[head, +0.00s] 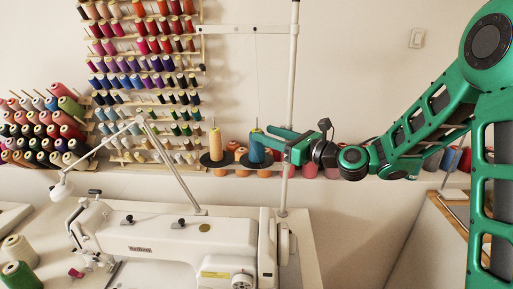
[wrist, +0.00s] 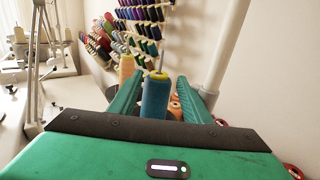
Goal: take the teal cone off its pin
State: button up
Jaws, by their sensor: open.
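The teal cone (head: 256,150) stands upright on a black disc at the thread stand, its pin poking out of the top. It also shows in the wrist view (wrist: 155,98), with the pin (wrist: 162,60) above its yellowish top. My gripper (head: 274,136) reaches in from the right at the cone's upper part. In the wrist view my gripper (wrist: 158,82) is open, with one green finger on each side of the cone. I cannot tell whether either finger touches it. The cone's lower end is hidden in the wrist view.
A yellow-orange cone (head: 216,145) stands just left of the teal one on its own black disc (head: 216,160). A white upright pole (head: 292,90) rises close to my gripper. More cones line the ledge behind. A white sewing machine (head: 170,240) stands below.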

aim_at(263, 132)
jog(key=shift+x, duration=2.35)
grip_shut()
